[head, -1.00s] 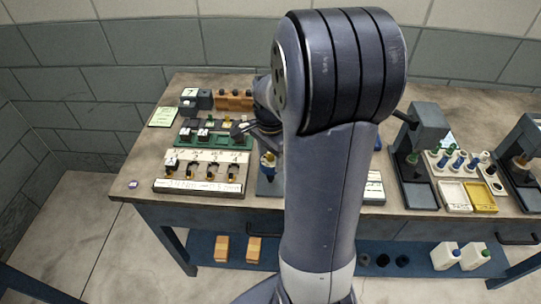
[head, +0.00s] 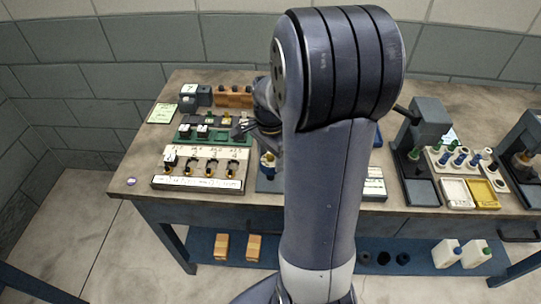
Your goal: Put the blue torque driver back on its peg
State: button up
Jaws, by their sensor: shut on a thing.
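My gripper (head: 267,142) is over the left half of the bench, partly hidden behind my own arm. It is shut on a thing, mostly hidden. Several small blue-topped and green-topped pieces stand in a pale rack (head: 492,186) at the right. I cannot make out which peg is the driver's.
A pale labelled rack (head: 198,184) and a green tray (head: 236,139) with dark blocks lie left of my gripper. A wooden block (head: 234,97) stands behind. A grey press (head: 428,120) and white and yellow trays (head: 484,195) are at the right. The bench's front-left corner is mostly clear.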

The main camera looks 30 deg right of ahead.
jog(key=o, duration=1.6)
jog(key=shift+c, duration=0.2)
jog(key=shift+r, duration=0.1)
jog(key=shift+r+p, duration=3.1)
jog(key=shift+r, duration=0.6)
jog(key=shift+f, duration=0.2)
notch_tip(320, 180, down, 7)
jog(key=b, duration=0.6)
jog(key=shift+r, duration=0.1)
